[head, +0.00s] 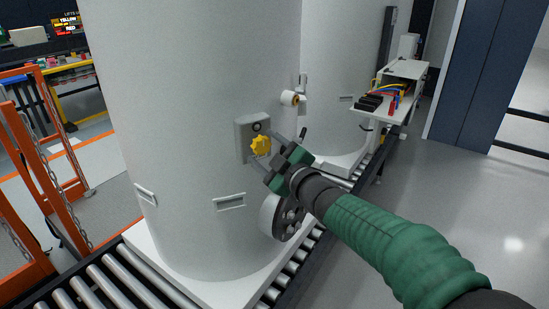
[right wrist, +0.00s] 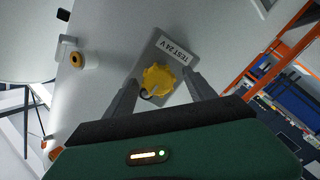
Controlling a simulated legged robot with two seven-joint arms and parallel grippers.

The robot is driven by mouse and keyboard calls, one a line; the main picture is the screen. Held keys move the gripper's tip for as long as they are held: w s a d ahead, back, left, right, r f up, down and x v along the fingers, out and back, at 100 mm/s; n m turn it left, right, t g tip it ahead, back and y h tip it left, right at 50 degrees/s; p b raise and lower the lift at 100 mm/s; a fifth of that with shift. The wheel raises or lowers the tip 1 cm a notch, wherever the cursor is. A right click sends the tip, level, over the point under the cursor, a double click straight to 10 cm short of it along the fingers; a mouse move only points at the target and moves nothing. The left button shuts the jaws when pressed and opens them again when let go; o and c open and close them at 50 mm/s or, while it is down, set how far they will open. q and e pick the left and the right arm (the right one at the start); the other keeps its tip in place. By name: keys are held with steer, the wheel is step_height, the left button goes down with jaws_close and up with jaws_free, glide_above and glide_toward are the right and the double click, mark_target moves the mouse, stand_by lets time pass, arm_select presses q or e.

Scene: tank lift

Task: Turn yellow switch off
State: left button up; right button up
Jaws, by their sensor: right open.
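The yellow switch (head: 260,145) is a lobed knob on a grey plate (head: 243,139) fixed to the large white tank (head: 190,100). In the right wrist view the yellow switch (right wrist: 158,80) sits on the plate beside a label reading "TEST 24 V" (right wrist: 174,53). My right gripper (head: 265,158) is open, with its fingers pointing at the switch. In the right wrist view the fingers of my right gripper (right wrist: 160,92) stand on either side of the knob, apart from each other. I cannot tell whether they touch it. My left gripper is not in view.
A roller conveyor (head: 110,285) runs under the tank. An orange frame with chains (head: 50,160) stands at left. The floor at right (head: 470,210) is clear.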

steer(key=v, duration=1.6)
steer(key=shift+s+d, duration=0.15)
steer(key=shift+s, duration=0.05)
steer(key=shift+f, duration=0.1)
steer(key=s+d+f+m+g+h+p, duration=0.2)
steer(key=d+f+m+g+h+p, duration=0.2)
steer(key=d+f+m+h+p, duration=0.5)
steer(key=s+d+f+m+g+p, duration=0.1)
steer(key=s+f+m+g, duration=0.2)
steer(key=s+f, duration=0.3)
steer(key=s+d+f+m+g+p, duration=0.1)
steer(key=s+f+m+g+p, duration=0.1)
steer(key=s+f+g, duration=0.4)
steer(key=s+m, duration=0.1)
steer(key=s, duration=0.4)
steer(key=shift+s+f, duration=0.2)
steer(key=shift+f, duration=0.15)
